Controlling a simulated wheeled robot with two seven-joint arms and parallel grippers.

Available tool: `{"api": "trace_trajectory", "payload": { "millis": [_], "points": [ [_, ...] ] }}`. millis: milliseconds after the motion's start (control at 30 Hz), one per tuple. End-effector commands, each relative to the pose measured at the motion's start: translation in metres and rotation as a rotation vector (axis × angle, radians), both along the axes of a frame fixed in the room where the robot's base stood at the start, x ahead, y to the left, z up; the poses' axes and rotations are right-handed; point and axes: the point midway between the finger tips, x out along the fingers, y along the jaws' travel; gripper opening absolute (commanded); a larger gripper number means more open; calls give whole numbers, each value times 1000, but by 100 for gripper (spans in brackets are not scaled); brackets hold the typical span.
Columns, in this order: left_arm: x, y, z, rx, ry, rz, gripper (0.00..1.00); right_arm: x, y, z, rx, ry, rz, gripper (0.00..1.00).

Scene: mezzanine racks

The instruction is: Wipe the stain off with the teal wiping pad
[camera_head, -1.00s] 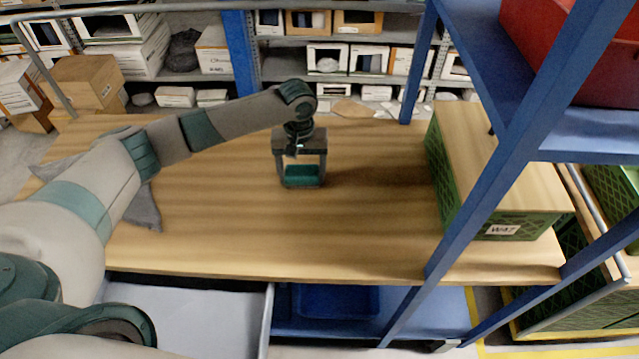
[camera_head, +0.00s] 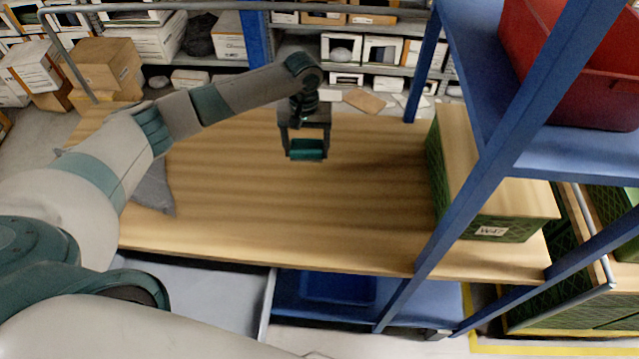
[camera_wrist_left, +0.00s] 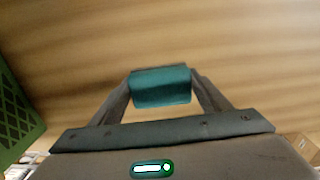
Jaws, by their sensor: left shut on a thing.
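The teal wiping pad (camera_head: 308,154) is between the fingers of my left gripper (camera_head: 307,146), which is shut on it over the far middle part of the wooden tabletop (camera_head: 260,205). The pad (camera_wrist_left: 161,88) also shows in the left wrist view, held between both fingers with wood grain behind it. I cannot tell whether the pad touches the wood or hangs a little above it. No stain can be made out clearly; a faint darker patch right of the pad may be only shadow. My right gripper is not in view.
A green crate with a wooden top (camera_head: 492,228) stands on the table's right end. Blue rack posts (camera_head: 455,205) cross in front on the right, under a shelf with a red bin (camera_head: 590,90). Grey cloth (camera_head: 153,190) lies at the left. The middle tabletop is clear.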

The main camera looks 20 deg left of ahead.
Motion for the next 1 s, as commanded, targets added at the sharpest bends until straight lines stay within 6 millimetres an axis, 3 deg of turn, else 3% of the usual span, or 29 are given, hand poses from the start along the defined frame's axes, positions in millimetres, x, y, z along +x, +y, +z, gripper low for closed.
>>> {"api": "trace_trajectory", "payload": {
  "millis": [100, 267, 1000],
  "points": [
    [2, 5, 13, 0, 0, 2, 49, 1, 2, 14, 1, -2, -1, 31],
    [3, 8, 19, 1, 0, 1, 49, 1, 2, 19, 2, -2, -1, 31],
    [1, 3, 18, 0, -2, -9, 49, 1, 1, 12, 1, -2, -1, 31]
  ]
}}
